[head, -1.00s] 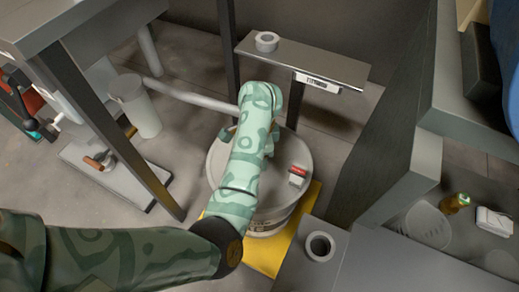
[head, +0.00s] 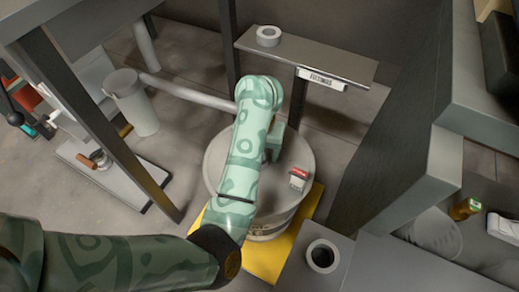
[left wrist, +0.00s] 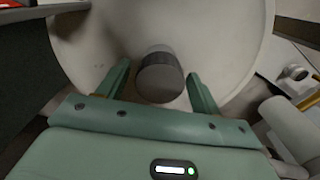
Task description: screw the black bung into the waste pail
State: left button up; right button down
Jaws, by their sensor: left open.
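The waste pail (head: 283,195), which I take to be the pale round drum, stands on a yellow base, partly hidden by my left arm. Its pale top (left wrist: 232,40) fills much of the left wrist view. A dark grey-black cylinder, apparently the black bung (left wrist: 160,80), stands on that top. I cannot tell how deep it sits. My left gripper (left wrist: 159,70) is open, with one finger on each side of the bung and a visible gap to each. In the head view my arm hides the bung and most of the gripper. My right gripper is not in view.
A small red and white item (head: 299,178) lies on the drum's right side. A shelf (head: 330,62) with a grey ring (head: 268,36) is behind. A grey stand (head: 300,265) with a ring is in front. A tapered white bucket (head: 138,108) stands left.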

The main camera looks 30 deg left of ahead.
pick_arm(q)
jog(key=c, duration=0.9)
jog(key=m, duration=0.3)
jog(key=shift+r+p, duration=0.15)
jog(key=shift+p, duration=0.25)
jog(key=shift+c, duration=0.2)
jog(key=m+p, duration=0.1)
jog(key=m, duration=0.4)
jog(key=shift+r, duration=0.1)
jog(key=m+p, duration=0.1)
jog(key=m, duration=0.3)
jog(key=shift+m, duration=0.3)
jog(key=shift+f+m, duration=0.25)
jog(key=shift+m, duration=0.35)
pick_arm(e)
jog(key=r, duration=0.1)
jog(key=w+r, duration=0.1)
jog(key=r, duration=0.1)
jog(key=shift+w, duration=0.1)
pick_arm(q)
jog(key=o, duration=0.9)
jog(key=shift+o, duration=0.2)
